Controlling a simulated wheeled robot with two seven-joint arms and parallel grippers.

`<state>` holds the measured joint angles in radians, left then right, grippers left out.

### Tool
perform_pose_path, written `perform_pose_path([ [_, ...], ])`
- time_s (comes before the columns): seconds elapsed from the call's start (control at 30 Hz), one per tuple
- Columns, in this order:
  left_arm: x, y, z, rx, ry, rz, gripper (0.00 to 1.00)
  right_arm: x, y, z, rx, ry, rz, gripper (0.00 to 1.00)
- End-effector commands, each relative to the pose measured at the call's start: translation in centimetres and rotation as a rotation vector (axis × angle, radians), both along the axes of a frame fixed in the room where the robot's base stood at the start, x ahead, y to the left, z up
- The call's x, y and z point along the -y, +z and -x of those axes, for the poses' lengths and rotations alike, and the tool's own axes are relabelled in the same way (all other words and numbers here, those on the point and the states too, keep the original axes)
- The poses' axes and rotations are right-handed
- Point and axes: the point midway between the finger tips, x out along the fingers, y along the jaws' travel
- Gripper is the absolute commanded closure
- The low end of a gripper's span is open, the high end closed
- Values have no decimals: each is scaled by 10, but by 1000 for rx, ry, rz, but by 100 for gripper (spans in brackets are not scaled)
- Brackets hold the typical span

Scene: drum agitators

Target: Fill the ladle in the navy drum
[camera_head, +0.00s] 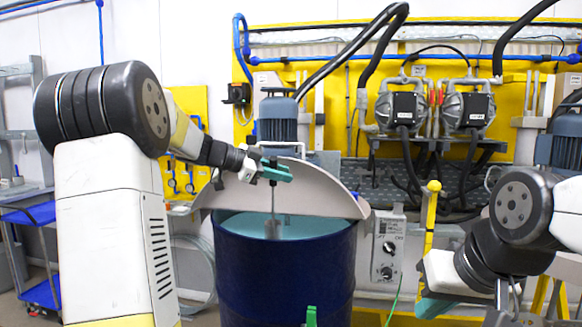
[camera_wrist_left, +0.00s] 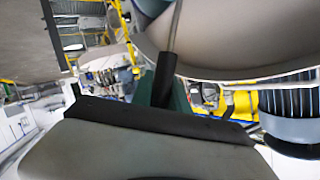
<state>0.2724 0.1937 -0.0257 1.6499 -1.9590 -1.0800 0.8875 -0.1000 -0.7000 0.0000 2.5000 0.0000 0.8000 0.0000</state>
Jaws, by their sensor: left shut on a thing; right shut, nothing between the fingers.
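The navy drum (camera_head: 285,275) stands in the middle of the head view, its top partly open and pale teal liquid (camera_head: 318,226) showing inside. My left gripper (camera_head: 272,172) is above the drum opening, shut on the ladle's dark handle (camera_wrist_left: 165,80). The ladle's thin rod (camera_head: 273,200) hangs about upright to a small grey cup (camera_head: 272,229) inside the drum's mouth. The cup is at about the liquid's level; I cannot tell how deep it sits or whether it holds liquid. My right gripper (camera_head: 432,304) is shut and empty, low at the right, apart from the drum.
A grey-beige lid (camera_head: 310,190) stands raised behind the drum opening, close to my left gripper. A blue motor (camera_head: 277,118) is behind it. A control box (camera_head: 387,248) and a yellow post (camera_head: 430,215) stand right of the drum. A green piece (camera_head: 311,316) shows at the front.

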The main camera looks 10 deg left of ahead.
Motion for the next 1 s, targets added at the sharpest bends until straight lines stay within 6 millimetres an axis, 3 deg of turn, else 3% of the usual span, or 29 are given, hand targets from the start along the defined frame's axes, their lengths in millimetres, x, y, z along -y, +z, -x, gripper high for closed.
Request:
perform_pose_path([
  [0.53, 0, -1, 0, 1, 0, 0, 100, 0, 0, 0, 0, 0, 0, 100],
  [1.0, 0, -19, 0, 0, 0, 1, 100, 0, 0, 0, 0, 0, 0, 100],
])
